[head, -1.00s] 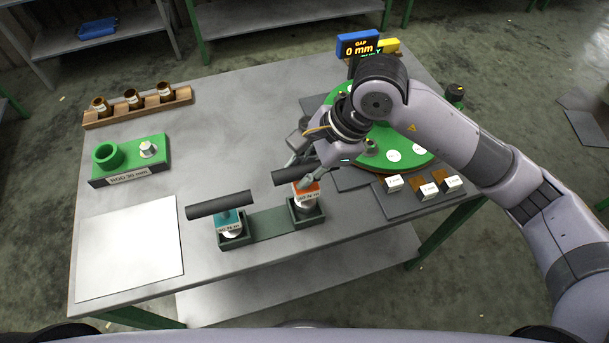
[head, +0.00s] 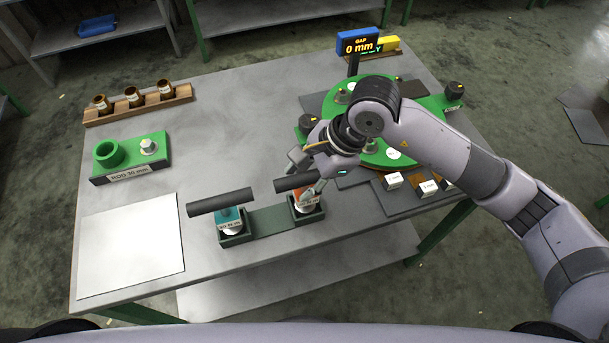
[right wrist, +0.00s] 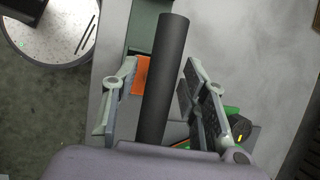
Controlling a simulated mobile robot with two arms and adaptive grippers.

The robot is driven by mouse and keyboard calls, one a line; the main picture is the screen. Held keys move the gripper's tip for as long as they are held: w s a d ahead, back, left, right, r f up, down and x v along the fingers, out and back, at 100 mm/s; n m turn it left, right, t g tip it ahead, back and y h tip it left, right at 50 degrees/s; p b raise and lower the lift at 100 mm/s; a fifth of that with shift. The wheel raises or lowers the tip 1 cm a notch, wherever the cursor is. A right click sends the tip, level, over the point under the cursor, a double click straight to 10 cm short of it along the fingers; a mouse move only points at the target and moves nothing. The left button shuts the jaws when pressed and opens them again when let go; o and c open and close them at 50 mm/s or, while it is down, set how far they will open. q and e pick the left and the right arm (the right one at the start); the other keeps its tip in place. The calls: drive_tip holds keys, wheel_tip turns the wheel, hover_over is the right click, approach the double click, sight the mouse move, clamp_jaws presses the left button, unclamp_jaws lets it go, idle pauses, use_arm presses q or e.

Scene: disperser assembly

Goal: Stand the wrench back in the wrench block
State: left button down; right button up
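The dark green wrench block (head: 273,221) stands at the table's front, with a socket at each end. A wrench with an orange body (head: 302,199) and a black bar handle (head: 293,184) stands upright in its right socket. A teal wrench (head: 229,217) with a similar bar stands in the left socket. My right gripper (head: 307,177) is at the orange wrench's handle. In the right wrist view the black bar (right wrist: 163,80) lies between my spread fingers, with gaps on both sides. My fingers partly cover the orange wrench in the head view. My left gripper is not in view.
A green round fixture (head: 405,152) with a gap display (head: 358,43) stands behind and right of my arm. White-topped blocks (head: 392,180) sit at the right edge. A green rod block (head: 130,172), a wooden rack (head: 138,106) and a bare pale sheet (head: 130,245) are on the left.

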drive_tip(key=shift+r, duration=0.15)
drive_tip(key=b+v, duration=0.2)
drive_tip(key=v, duration=1)
idle(0.3)
